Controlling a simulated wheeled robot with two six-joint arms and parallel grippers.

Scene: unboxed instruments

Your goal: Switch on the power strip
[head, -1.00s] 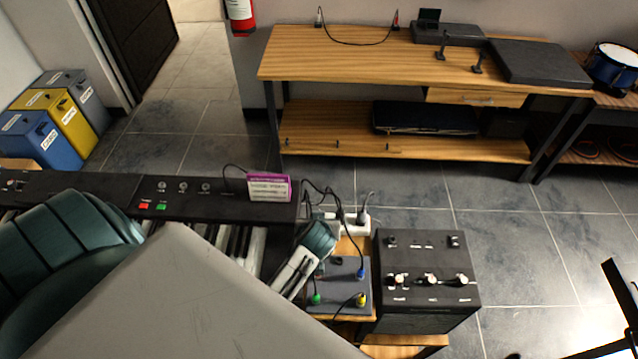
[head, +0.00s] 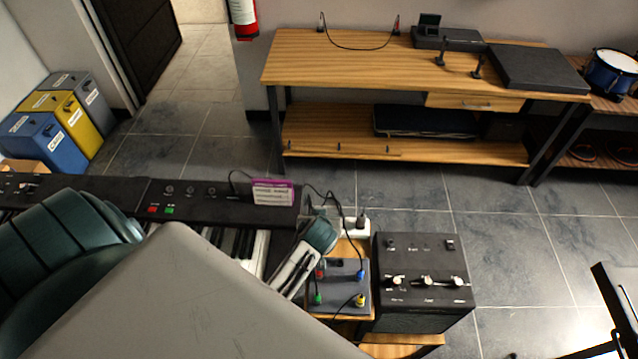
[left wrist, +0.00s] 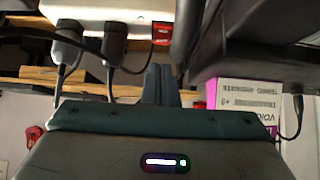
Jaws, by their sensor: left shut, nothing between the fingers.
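The white power strip (head: 356,229) lies behind the grey pedal in the head view, partly hidden by my left wrist and cables. In the left wrist view, which appears upside down, the power strip (left wrist: 110,12) is at the top with two dark plugs (left wrist: 68,42) in it. Its red switch (left wrist: 161,33) is at its right end; its position cannot be told. My left gripper (left wrist: 161,70) is shut and empty, its fingertips pointing at the switch. A gap seems to remain, but contact is hard to judge. My right gripper is not in view.
The keyboard (head: 110,192) with a pink-edged box (head: 272,192) is left of the strip. A grey pedal (head: 341,284) with coloured plugs and a black amplifier (head: 422,272) stand close by. Black cables loop around the strip. Open floor lies beyond, before the wooden bench (head: 350,62).

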